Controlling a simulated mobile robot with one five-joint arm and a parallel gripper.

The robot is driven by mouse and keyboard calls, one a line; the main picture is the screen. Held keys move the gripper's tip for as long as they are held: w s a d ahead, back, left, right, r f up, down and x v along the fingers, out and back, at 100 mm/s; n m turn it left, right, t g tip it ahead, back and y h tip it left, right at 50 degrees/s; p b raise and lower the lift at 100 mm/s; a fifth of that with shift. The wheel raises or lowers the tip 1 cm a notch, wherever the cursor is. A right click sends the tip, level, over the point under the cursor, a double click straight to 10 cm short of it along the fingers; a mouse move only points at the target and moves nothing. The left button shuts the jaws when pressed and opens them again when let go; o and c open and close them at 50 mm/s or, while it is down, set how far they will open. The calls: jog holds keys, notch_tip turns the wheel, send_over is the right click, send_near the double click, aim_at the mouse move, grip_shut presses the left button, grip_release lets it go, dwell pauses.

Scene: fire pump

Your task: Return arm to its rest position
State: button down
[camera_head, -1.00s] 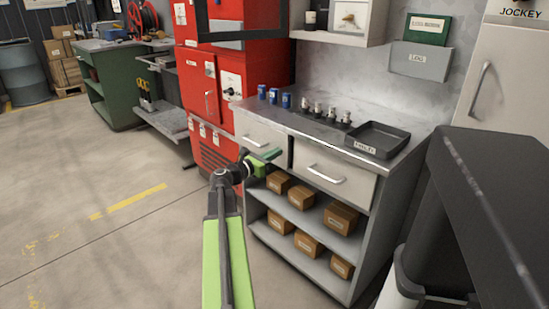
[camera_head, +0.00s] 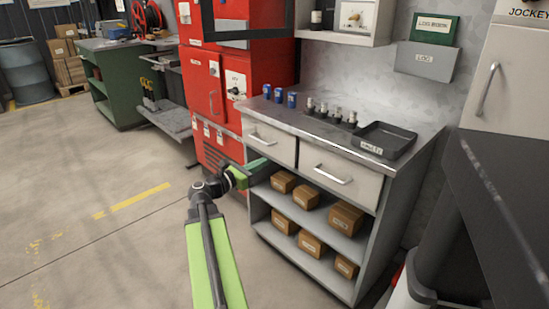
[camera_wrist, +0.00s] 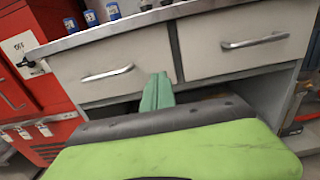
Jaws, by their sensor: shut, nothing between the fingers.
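My arm reaches up from the bottom of the head view. My gripper (camera_head: 258,165) is shut and empty, in front of the left drawer (camera_head: 269,142) of the steel cabinet. In the wrist view the green fingers of my gripper (camera_wrist: 157,92) are together, in front of the gap between the two drawers, just below the handle level. Both drawers look closed. I cannot tell the exact distance between the fingertips and the cabinet front.
The counter (camera_head: 325,130) holds blue cans (camera_head: 278,96), several small dark fittings (camera_head: 331,111) and a black tray (camera_head: 386,141). Cardboard boxes (camera_head: 345,219) fill the shelves below. A red cabinet (camera_head: 215,90) stands behind left. The floor (camera_head: 90,190) at left is open.

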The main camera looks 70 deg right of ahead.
jog(key=v, duration=0.2)
jog(key=shift+w+a, duration=0.2)
jog(key=shift+a, duration=0.1)
